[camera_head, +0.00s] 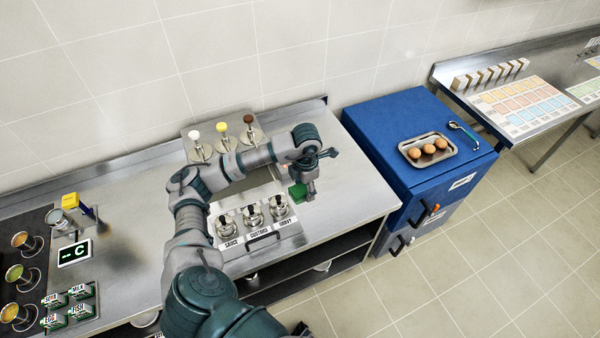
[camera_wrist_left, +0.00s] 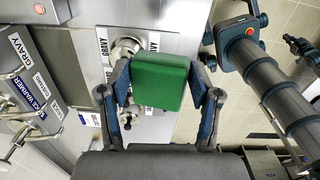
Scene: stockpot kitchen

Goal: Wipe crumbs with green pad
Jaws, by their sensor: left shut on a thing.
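The green pad (camera_head: 298,191) is a small block held between the fingers of my left gripper (camera_head: 304,190). In the left wrist view the green pad (camera_wrist_left: 160,80) fills the space between the two fingertips, and the gripper is shut on it. The pad is over the steel counter (camera_head: 345,190), at the right of the gravy pot (camera_head: 278,206); I cannot tell whether it touches the counter. I cannot make out any crumbs; the pad and my arm hide part of the counter. My right gripper is not clearly in view.
Labelled sauce, custard and gravy pots stand in the counter, left of the pad. A rack with several knobbed tools (camera_head: 222,140) is behind. A blue cabinet (camera_head: 365,125) with a tray of eggs (camera_head: 455,149) stands to the right. The counter's right end is clear.

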